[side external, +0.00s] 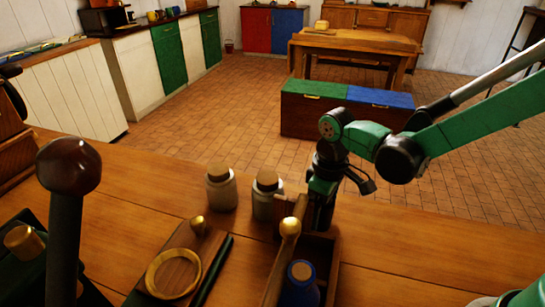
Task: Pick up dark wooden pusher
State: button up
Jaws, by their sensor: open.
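My gripper (319,212) points down at the back of an open wooden box (325,285) on the table. Its fingertips are partly hidden by the box and by a brass-ball-topped rod (288,235) in front. The jaws are open, and I see nothing held between them. I cannot tell for sure which thing is the dark wooden pusher. A dark, reddish-brown round knob on a dark shaft (68,166) stands upright in the left foreground, well away from my gripper.
Two cork-topped jars (221,190) stand just left of my gripper, the nearer one close to it. A wooden board with a brass ring (173,274) lies in front of them. The tabletop (420,255) is clear to the right.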

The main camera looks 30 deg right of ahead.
grip_shut()
jog(key=shift+r, duration=0.15)
notch_tip(320, 180, up, 19)
jog(key=w+d+f+m, duration=0.2)
jog(key=d+f+m, duration=0.1)
jog(key=d+m, duration=0.25)
jog(key=s+a+r+n, duration=0.2)
jog(key=a+r+n, duration=0.1)
jog(key=a+n, duration=0.3)
jog(key=f, duration=1.4)
jog(key=shift+d+f, duration=0.25)
jog(key=shift+f, duration=2.2)
